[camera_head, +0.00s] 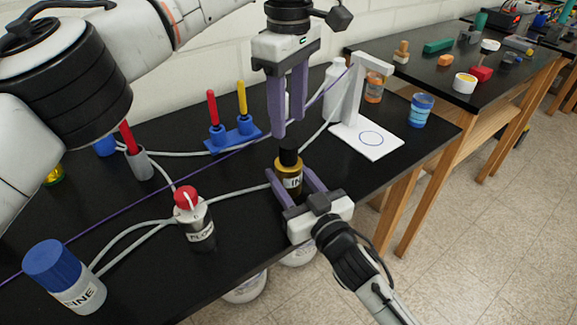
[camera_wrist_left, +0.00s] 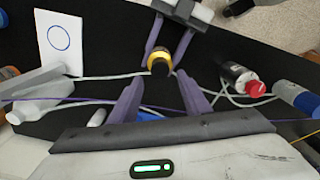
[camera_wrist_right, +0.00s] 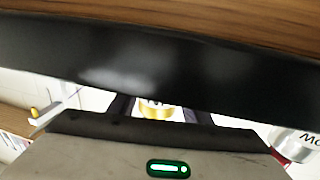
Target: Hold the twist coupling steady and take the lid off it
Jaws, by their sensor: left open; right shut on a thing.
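The twist coupling (camera_head: 288,180) is a yellow-gold cylinder with a partly hidden white label, and it stands upright on the black bench. Its black lid (camera_head: 288,158) is on top; it also shows in the left wrist view (camera_wrist_left: 160,67). My right gripper (camera_head: 289,177) is shut on the coupling's body from the near side.
A white stand (camera_head: 375,143) with a circle on its base is behind to the right. A blue holder (camera_head: 233,139) with red and yellow rods stands behind left. A red-capped bottle (camera_head: 195,220) and blue-capped jar (camera_head: 66,278) are left. Cables cross the bench.

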